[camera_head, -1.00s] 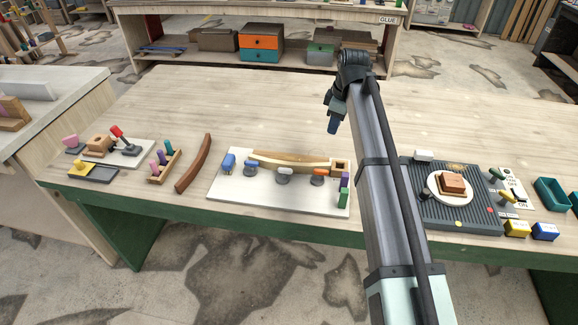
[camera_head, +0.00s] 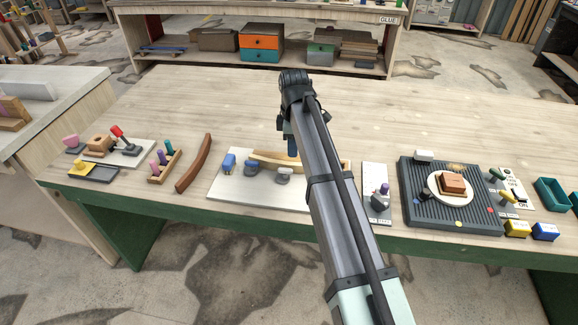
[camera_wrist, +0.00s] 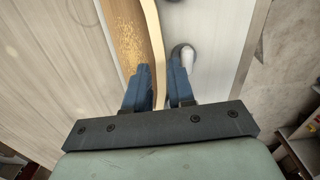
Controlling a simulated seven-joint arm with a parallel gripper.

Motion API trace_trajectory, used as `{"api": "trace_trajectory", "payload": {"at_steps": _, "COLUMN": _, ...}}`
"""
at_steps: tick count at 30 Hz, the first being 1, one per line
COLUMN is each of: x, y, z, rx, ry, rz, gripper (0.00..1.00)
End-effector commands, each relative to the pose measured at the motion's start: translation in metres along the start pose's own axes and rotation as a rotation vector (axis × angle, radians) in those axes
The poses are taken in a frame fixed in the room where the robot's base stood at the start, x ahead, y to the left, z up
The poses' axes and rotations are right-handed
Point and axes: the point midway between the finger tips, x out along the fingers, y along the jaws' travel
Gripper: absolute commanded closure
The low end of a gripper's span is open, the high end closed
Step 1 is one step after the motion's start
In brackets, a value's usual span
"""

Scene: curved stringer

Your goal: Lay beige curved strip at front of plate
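A white plate (camera_head: 228,190) lies near the table's front edge. On it, the pale beige curved strip (camera_head: 267,164) runs along the front of a tan curved piece (camera_head: 270,154). My gripper (camera_head: 292,148) points down over the strip. In the wrist view, my gripper (camera_wrist: 159,88) has its two blue fingers apart, one on each side of the beige strip (camera_wrist: 154,40), with gaps visible. The speckled tan piece (camera_wrist: 125,35) is on the left. A grey-and-white clamp (camera_wrist: 184,54) stands by the right finger. My arm hides the plate's right part in the head view.
On the plate are a blue clamp (camera_head: 229,161) and grey clamps (camera_head: 283,174). A dark brown curved strip (camera_head: 194,163) lies left of the plate. A white panel with a purple knob (camera_head: 383,189) and a ribbed dark board (camera_head: 425,207) are to the right. The table behind is clear.

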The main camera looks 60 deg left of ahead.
Motion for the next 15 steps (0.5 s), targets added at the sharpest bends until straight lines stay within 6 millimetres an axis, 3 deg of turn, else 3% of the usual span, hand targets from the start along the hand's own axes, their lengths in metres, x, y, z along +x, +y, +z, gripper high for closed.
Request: {"api": "trace_trajectory", "payload": {"at_steps": 15, "x": 0.035, "y": 0.001, "z": -0.002, "rx": 0.000, "ry": 0.000, "rz": -0.002, "gripper": 0.76}}
